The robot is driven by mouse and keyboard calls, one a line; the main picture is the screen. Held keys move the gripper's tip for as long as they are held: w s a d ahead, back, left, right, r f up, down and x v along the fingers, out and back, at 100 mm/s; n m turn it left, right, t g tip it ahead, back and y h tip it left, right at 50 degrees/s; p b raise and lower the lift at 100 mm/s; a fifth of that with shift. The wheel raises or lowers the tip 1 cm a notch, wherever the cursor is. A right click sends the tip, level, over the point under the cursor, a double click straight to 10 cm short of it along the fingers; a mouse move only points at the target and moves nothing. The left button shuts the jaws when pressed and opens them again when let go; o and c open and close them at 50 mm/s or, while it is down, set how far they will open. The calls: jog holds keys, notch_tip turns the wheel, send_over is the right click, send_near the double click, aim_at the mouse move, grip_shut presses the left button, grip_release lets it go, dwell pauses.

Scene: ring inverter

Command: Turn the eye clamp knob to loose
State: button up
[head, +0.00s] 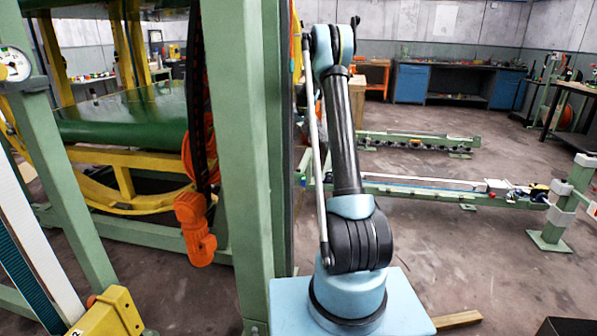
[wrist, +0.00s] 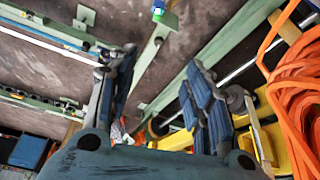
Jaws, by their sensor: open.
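I cannot make out the eye clamp knob for certain in either view. My gripper (wrist: 160,72) shows in the wrist view with its two blue padded fingers spread apart. It is open, and nothing is between the fingers but the background. In the head view my arm rises from its light blue base in front of the green post, and its gripper is not visible there.
The green and yellow ring frame (head: 125,110) is behind. Orange cable (wrist: 295,90) loops at the wrist view's right. Open floor (head: 450,245) lies right.

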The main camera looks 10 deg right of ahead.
send_near(299, 169)
jog(key=x, duration=0.9)
jog(key=shift+w+a+r, duration=0.1)
jog(key=shift+w+a, duration=0.05)
jog(key=shift+w, duration=0.15)
jog(key=c, duration=1.1)
